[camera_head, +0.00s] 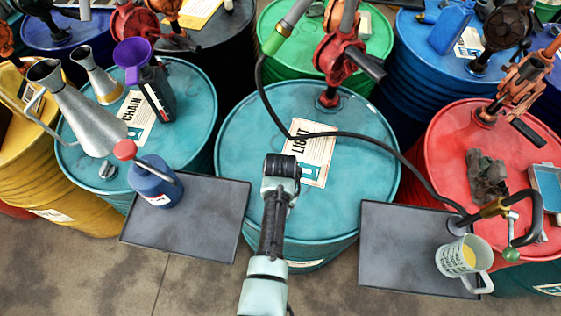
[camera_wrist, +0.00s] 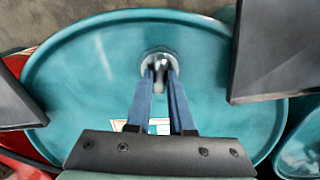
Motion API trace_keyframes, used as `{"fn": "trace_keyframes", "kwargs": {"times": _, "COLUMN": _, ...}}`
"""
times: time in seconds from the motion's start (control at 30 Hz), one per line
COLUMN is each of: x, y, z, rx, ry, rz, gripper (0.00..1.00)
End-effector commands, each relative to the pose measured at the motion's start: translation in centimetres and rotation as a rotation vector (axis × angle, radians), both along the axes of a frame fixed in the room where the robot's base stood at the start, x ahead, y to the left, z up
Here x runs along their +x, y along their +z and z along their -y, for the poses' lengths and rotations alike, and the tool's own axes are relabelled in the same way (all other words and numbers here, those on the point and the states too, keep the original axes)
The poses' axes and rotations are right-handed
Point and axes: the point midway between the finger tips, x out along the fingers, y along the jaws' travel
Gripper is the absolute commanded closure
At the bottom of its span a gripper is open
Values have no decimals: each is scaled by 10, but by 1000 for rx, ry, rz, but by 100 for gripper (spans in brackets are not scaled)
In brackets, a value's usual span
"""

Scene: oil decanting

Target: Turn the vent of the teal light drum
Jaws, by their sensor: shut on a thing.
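The teal light drum (camera_head: 243,150) stands upright in the middle of the head view, with a white label (camera_head: 318,150) reading LIGHT on its top. My gripper (camera_head: 281,172) is over the front part of this drum top. In the wrist view the drum top (camera_wrist: 80,80) fills most of the picture. The round metal vent (camera_wrist: 157,58) sits near the drum's rim there. My gripper's two blue fingers (camera_wrist: 161,76) reach to the vent and are shut on its small raised part. My arm hides the vent in the head view.
A red hand pump (camera_head: 342,60) stands at the back of the light drum, and a black hose (camera_head: 385,145) crosses its top. Dark trays flank it left (camera_head: 190,215) and right (camera_head: 400,245); the right one carries a jug (camera_head: 462,257). A blue bottle (camera_head: 153,182) stands at the left.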

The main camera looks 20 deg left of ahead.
Motion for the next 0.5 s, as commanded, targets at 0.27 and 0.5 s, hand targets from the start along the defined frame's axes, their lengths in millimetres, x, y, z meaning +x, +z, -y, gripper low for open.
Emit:
{"fn": "trace_keyframes", "kwargs": {"times": 0.27, "x": 1, "y": 1, "z": 0, "rx": 2, "ry": -3, "rz": 2, "gripper": 100}}
{"fn": "trace_keyframes", "kwargs": {"times": 0.5, "x": 1, "y": 0, "z": 0, "rx": 1, "ry": -2, "rz": 1, "gripper": 50}}
